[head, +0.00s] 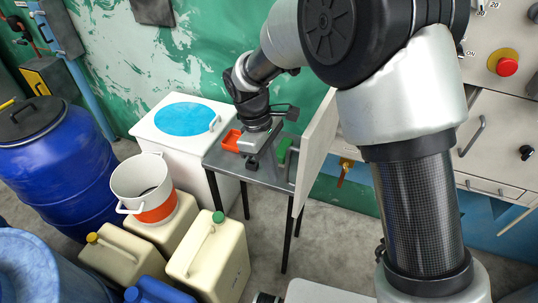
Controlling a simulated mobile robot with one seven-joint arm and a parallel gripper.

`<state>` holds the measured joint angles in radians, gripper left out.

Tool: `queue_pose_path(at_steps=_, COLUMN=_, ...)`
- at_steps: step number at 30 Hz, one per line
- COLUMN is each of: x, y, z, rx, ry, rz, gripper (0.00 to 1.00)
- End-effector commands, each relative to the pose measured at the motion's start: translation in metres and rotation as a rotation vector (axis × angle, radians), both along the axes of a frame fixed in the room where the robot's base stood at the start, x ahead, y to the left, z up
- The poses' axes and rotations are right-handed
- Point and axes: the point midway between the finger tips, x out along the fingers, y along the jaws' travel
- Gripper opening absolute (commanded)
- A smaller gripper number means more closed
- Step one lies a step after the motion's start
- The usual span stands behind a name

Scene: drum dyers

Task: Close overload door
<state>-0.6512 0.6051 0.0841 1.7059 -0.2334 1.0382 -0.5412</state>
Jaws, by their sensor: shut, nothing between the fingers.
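A pale flat panel (315,150), which looks like the overload door, stands swung out, seen nearly edge-on, right of the small table. Its hinge side and the opening behind it are hidden by my arm, so I cannot tell exactly how far it is open. My gripper (252,162) points down over the small grey table (225,160), left of the panel and apart from it. It is shut and empty, though its fingertips are small in this view.
An orange tray (231,140) and a green item (283,150) are on the table. A white washer (160,140) with a blue lid stands behind left. Cream canisters (210,262), a bucket (143,185) and a blue drum (50,160) crowd the left. A control cabinet (495,130) stands right.

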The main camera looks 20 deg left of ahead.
Motion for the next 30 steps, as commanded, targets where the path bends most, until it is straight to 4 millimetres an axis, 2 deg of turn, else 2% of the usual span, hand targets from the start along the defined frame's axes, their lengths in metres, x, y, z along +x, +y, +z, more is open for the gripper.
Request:
queue_pose_path(at_steps=2, x=-0.001, y=-0.005, z=-0.016, rx=-0.003, ry=0.002, rz=0.0, gripper=0.0)
queue_pose_path(at_steps=6, x=-0.005, y=-0.027, z=-0.011, rx=0.001, ry=-0.002, rz=-0.003, gripper=0.0)
queue_pose_path(at_steps=10, x=-0.006, y=-0.039, z=-0.012, rx=0.0, ry=0.0, rz=-0.002, gripper=0.0)
queue_pose_path(at_steps=30, x=-0.008, y=-0.048, z=-0.011, rx=0.0, ry=-0.001, rz=0.029, gripper=0.0)
